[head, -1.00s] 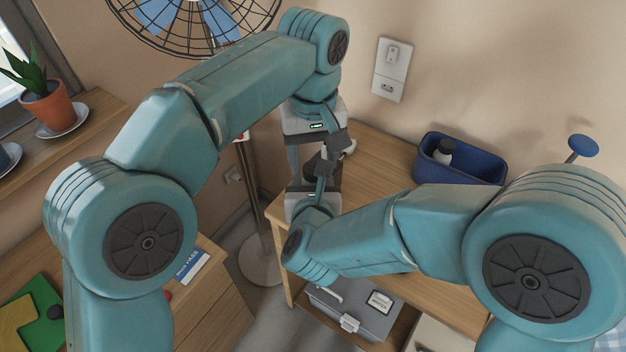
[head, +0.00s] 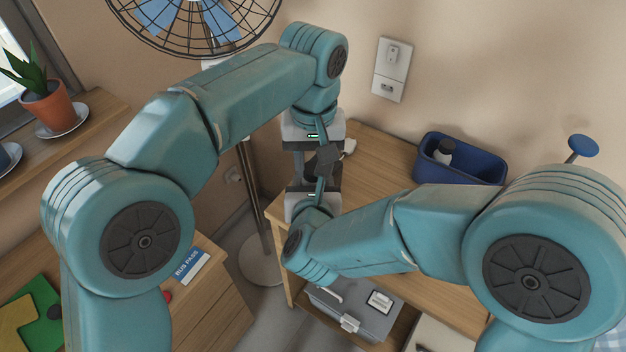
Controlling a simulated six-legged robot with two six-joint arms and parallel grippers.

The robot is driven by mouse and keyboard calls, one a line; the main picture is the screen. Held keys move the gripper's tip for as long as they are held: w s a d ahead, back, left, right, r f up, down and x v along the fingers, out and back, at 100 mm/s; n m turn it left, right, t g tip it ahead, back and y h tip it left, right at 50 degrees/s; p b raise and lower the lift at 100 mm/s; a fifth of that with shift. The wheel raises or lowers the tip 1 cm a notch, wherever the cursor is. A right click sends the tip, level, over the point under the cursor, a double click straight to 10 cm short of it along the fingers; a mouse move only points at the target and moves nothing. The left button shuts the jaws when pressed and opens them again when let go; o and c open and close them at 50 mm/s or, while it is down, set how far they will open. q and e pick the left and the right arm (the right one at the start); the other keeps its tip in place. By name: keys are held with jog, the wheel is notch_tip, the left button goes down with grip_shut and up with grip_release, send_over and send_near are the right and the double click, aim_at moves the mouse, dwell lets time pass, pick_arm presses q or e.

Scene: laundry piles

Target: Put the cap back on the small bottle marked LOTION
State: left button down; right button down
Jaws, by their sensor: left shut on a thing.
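My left gripper (head: 318,154) reaches down from the upper left over the wooden table's left end. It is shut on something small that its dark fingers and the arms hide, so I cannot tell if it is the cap. My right gripper (head: 311,184) points up from just below, its dark fingers close to or overlapping the left one's; I cannot see whether it is open or what it holds. No LOTION marking is readable. A small white thing (head: 349,147) shows just right of the grippers, partly hidden. A white bottle with a dark top (head: 443,152) stands in the blue bin.
The blue bin (head: 480,173) stands at the table's back right, near the wall. The table (head: 385,160) is bare between bin and grippers. A grey case (head: 365,318) sits on the shelf below. A fan (head: 240,30) stands behind my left arm.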

pick_arm(q)
jog(key=m, duration=0.4)
jog(key=shift+m, duration=0.4)
jog(key=c, duration=0.7)
grip_release()
jog(key=shift+r, duration=2.25)
jog(key=shift+c, duration=0.4)
